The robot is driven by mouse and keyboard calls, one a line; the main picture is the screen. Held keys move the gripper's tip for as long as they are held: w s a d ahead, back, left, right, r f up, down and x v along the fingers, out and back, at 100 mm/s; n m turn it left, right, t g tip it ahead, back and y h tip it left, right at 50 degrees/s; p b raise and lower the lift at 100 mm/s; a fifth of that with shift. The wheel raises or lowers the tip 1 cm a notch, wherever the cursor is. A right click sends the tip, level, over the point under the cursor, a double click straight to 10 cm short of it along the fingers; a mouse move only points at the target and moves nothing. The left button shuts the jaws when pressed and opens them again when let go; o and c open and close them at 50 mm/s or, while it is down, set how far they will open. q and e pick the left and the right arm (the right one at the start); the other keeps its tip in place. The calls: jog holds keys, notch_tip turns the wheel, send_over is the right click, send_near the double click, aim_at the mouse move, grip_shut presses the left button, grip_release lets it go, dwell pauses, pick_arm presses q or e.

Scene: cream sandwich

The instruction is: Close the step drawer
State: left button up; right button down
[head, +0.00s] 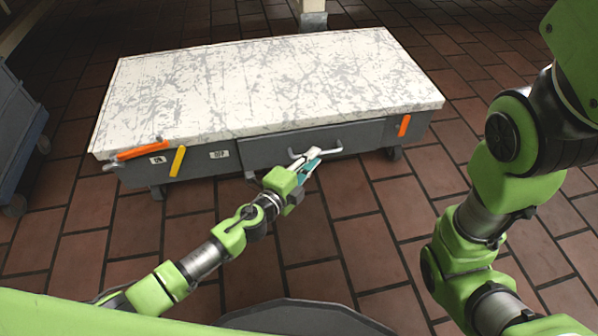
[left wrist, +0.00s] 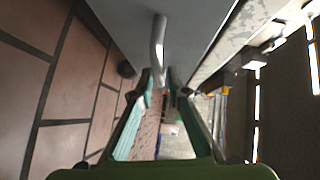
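The grey step drawer (head: 270,151) sits under the white, scratched top of a low wheeled platform. Its front looks close to flush with the platform's side; I cannot tell a small gap. The drawer's pale handle (head: 333,151) sticks out from the front. My left gripper (head: 310,159) is at the handle. In the left wrist view, the handle (left wrist: 158,45) runs in between the fingertips of my left gripper (left wrist: 160,76). The fingers stand apart with the handle between them, but whether they press on it is unclear. My right gripper is out of view.
The platform top (head: 265,85) is bare. Orange (head: 143,149) and yellow (head: 177,161) handles are on its left side, another orange one (head: 404,125) on its right. A blue-grey cart (head: 20,130) stands at the left edge. The brick floor (head: 370,215) in front is clear.

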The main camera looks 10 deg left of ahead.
pick_arm(q)
jog(key=v, duration=0.8)
jog(key=shift+s, duration=0.25)
jog(key=shift+r, duration=0.1)
